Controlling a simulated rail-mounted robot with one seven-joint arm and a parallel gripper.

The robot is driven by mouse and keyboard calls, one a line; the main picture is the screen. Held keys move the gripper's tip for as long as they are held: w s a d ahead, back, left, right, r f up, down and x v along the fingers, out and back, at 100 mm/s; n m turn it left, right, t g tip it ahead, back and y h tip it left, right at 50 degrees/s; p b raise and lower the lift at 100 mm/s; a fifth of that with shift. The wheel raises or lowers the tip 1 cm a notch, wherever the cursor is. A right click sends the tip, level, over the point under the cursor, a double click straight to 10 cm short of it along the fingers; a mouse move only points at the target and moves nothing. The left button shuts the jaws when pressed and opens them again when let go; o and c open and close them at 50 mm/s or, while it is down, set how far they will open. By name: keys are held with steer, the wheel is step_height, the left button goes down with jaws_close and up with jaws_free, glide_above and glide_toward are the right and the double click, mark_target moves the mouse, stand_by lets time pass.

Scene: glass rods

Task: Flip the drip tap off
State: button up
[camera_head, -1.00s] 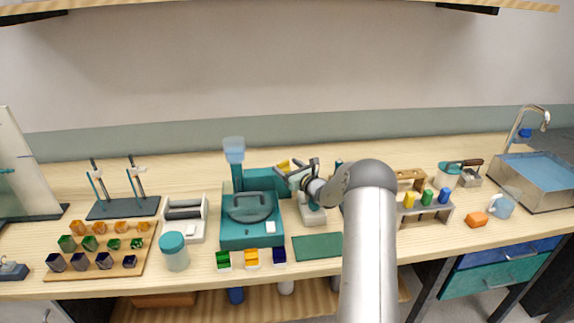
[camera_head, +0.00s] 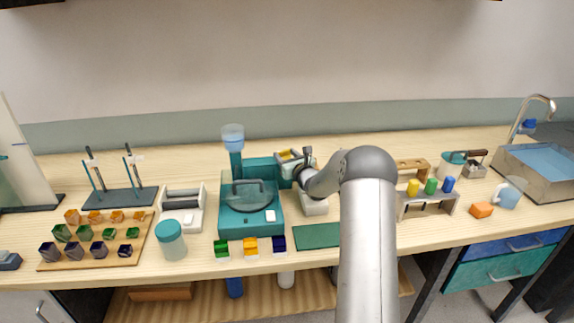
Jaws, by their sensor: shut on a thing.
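My gripper (camera_head: 290,163) is just right of the teal machine (camera_head: 250,215), at the back of the bench. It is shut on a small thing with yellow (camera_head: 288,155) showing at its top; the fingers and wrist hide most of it. The teal machine carries a clear blue cup (camera_head: 232,134) on a teal column. Which part is the drip tap is unclear at this size. The sink faucet (camera_head: 546,101), with a blue part (camera_head: 527,127) beside it, stands far right, well away from my gripper.
Left are a sample board (camera_head: 95,242), a dark stand (camera_head: 120,197) and a teal-lidded jar (camera_head: 172,241). Bare bench lies behind my gripper.

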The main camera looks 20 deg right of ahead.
steer(key=shift+a+m+h+b, duration=0.15)
steer(key=shift+m+h+b, duration=0.5)
steer(key=shift+h, duration=0.35)
steer(key=o, duration=1)
steer(key=s+b, duration=0.1)
steer(key=s, duration=0.4)
steer(key=s+b, duration=0.1)
steer(key=s, duration=0.5)
steer(key=s+b, duration=0.1)
steer(key=s, duration=0.5)
steer(key=shift+s+a, duration=0.25)
steer(key=shift+a, duration=0.1)
